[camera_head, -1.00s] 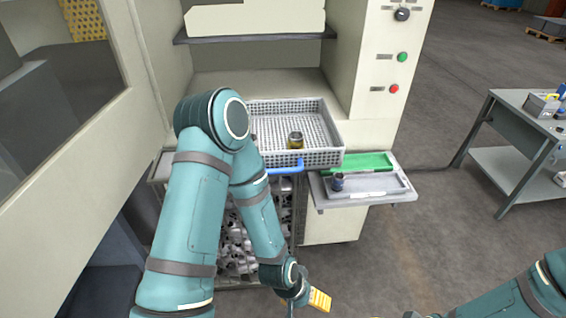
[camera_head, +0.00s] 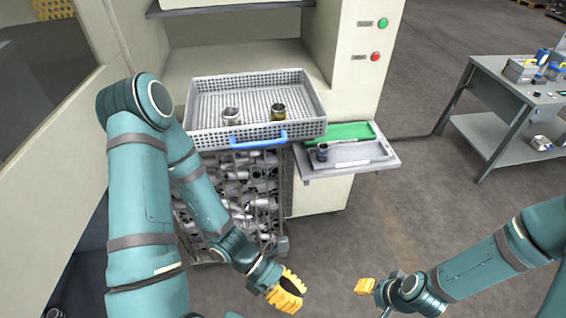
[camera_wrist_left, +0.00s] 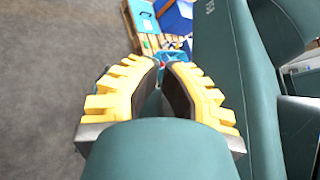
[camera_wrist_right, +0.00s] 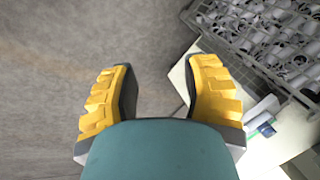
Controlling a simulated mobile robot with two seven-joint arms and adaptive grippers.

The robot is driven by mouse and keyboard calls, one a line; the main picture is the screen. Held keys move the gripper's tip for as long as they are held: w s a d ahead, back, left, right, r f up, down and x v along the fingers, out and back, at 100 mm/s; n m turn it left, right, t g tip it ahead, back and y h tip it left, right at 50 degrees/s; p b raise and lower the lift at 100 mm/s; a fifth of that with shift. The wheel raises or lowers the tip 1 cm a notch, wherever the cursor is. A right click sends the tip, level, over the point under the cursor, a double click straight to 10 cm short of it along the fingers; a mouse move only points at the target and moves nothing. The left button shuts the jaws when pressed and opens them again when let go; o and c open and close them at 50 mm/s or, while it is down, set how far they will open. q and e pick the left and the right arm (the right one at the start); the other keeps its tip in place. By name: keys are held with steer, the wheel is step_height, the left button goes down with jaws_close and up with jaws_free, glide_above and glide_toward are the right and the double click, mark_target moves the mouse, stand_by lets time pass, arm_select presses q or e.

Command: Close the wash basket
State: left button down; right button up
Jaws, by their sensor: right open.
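The wash basket (camera_head: 312,127) is a light grey perforated tray with a blue handle (camera_head: 258,140) on its front, jutting out of the machine's opening in the head view. A silver cylindrical part (camera_head: 230,116) and a brass-coloured one (camera_head: 278,111) stand in it. My left gripper (camera_head: 292,287) is low in front of the machine, below and apart from the handle. Its fingertips (camera_wrist_left: 163,63) are close together with nothing seen between them. My right gripper (camera_head: 362,286) is open and empty, low and to the right; its spread fingers show in the right wrist view (camera_wrist_right: 158,65).
A wire crate full of metal parts (camera_head: 245,192) stands below the basket. A side shelf (camera_head: 385,160) holds a green tray (camera_head: 350,131) and a grey tray with a dark part (camera_head: 322,152). A grey table (camera_head: 490,85) stands at right. The floor between is clear.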

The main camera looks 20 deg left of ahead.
arm_select(q)
steer(key=w+a+r+n+t+h, duration=0.1)
steer(key=w+a+r+n+t, duration=0.15)
steer(key=w+n+t, duration=0.35)
steer(key=w+a+r+n+t+h, duration=0.1)
steer(key=w+a+r+n+t, duration=0.1)
steer(key=w+r+n+t, duration=0.45)
steer(key=w+a+r+n+t+y, duration=0.1)
steer(key=w+a+n+t+y, duration=0.3)
steer(key=a+n+t+y, duration=0.65)
steer(key=w+r+n+g+h+b, duration=0.1)
steer(key=w+b, duration=0.4)
steer(key=w, duration=0.7)
steer(key=shift+w+d+r+n+g+h+b, duration=0.15)
steer(key=shift+w+r+n+g+h+b, duration=0.25)
steer(key=shift+r+n+h, duration=0.4)
arm_select(e)
step_height(320, 180, down, 6)
steer(key=s, duration=0.2)
steer(key=shift+a+r+g, duration=0.15)
steer(key=shift+a+g, duration=0.05)
steer(key=shift+g, duration=0.1)
arm_select(q)
steer(key=shift+r+y, duration=0.15)
steer(key=shift+y, duration=0.1)
